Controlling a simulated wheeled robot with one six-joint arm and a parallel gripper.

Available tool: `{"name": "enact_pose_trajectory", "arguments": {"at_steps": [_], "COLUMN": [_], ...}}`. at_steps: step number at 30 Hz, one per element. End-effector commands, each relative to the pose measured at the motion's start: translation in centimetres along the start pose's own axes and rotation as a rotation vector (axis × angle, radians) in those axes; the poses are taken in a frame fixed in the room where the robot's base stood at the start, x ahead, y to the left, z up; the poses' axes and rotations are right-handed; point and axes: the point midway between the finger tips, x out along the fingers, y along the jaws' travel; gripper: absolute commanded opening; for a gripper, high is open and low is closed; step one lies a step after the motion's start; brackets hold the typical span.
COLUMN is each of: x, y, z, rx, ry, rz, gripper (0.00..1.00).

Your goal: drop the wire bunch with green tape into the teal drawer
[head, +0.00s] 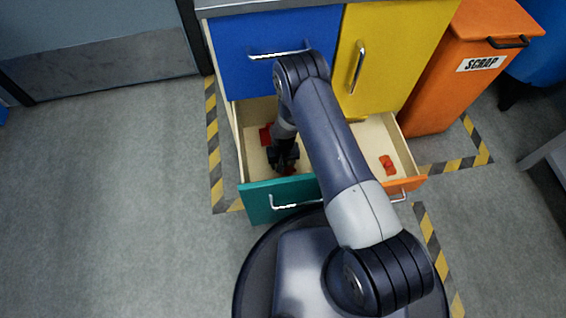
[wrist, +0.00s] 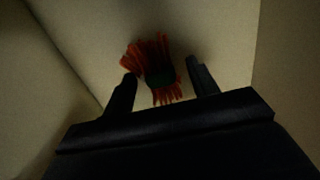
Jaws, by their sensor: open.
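The teal drawer (head: 258,203) is pulled open below the blue front. My gripper (head: 284,166) reaches down inside it. In the wrist view a bunch of red-orange wires (wrist: 148,54) with a dark green band around its middle lies on the pale drawer floor. My gripper (wrist: 161,72) is open, with one finger on each side of the bunch and nothing clamped. Another red piece (head: 266,135) lies farther back in the teal drawer.
An orange drawer (head: 409,185) stands open on the right with a red bunch (head: 387,165) in it. The blue drawer (head: 275,30) and yellow door (head: 385,70) are shut above. An orange scrap bin (head: 440,90) stands at right. The floor at left is clear.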

Motion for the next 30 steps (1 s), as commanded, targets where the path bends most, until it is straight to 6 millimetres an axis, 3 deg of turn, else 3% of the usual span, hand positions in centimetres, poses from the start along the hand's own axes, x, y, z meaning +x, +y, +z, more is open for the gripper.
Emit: {"name": "enact_pose_trajectory", "arguments": {"at_steps": [5,12,18,24,30], "x": [-1.8,-7.2,-10.7,-12.1,-12.2], "y": [0.0,0.0,0.0,0.0,0.0], "z": [0.0,-0.1,0.0,0.0,0.0], "rx": [0.0,0.0,0.0,0.0,0.0], "ry": [0.001,0.003,0.0,0.0,-0.001], "rz": [0.0,-0.001,0.0,-0.001,0.0], "gripper": [0.56,0.56,0.56,0.56,0.56]}}
